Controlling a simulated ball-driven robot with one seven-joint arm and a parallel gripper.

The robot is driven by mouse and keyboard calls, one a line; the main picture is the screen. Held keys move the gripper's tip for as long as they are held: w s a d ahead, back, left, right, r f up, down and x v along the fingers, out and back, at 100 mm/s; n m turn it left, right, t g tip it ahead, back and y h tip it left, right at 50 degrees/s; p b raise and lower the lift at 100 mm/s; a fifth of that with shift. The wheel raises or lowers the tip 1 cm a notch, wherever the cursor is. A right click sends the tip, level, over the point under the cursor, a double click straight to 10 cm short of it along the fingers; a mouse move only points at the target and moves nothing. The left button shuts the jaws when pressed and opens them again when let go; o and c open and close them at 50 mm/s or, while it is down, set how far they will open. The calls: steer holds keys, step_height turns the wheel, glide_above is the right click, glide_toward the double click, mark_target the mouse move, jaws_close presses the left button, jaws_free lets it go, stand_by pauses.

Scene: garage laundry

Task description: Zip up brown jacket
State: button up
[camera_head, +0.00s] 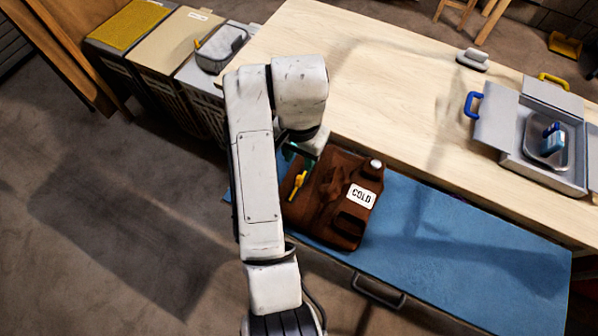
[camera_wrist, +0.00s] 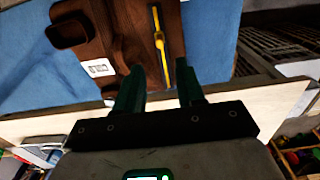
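The brown jacket (camera_head: 345,220) lies flat on a blue surface, a white "COLD" label (camera_head: 361,195) on it. A yellow strip, apparently the zip pull (camera_head: 298,184), shows near its left edge, partly beside my arm. My arm mostly hides the gripper in the head view.
The blue surface (camera_head: 460,240) has free room right of the jacket. A pale wooden worktop (camera_head: 390,60) runs behind it, bearing an open grey case (camera_head: 500,125) and a small grey object (camera_head: 473,59). Several bins stand at upper left, one with a grey tub (camera_head: 222,47).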

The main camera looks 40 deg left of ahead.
mark_target(299, 177)
steer(key=shift+s+d+f, duration=0.1)
steer(key=shift+d+f, duration=0.05)
steer(key=shift+f, duration=0.35)
steer(key=shift+w+f, duration=0.2)
steer(key=shift+f, duration=0.35)
steer(key=shift+s+f+b, duration=0.2)
steer(key=shift+f+b, duration=0.25)
steer(key=shift+f, duration=0.35)
steer(key=shift+f+p, duration=0.45)
steer(key=shift+f, duration=2.2)
jaws_close()
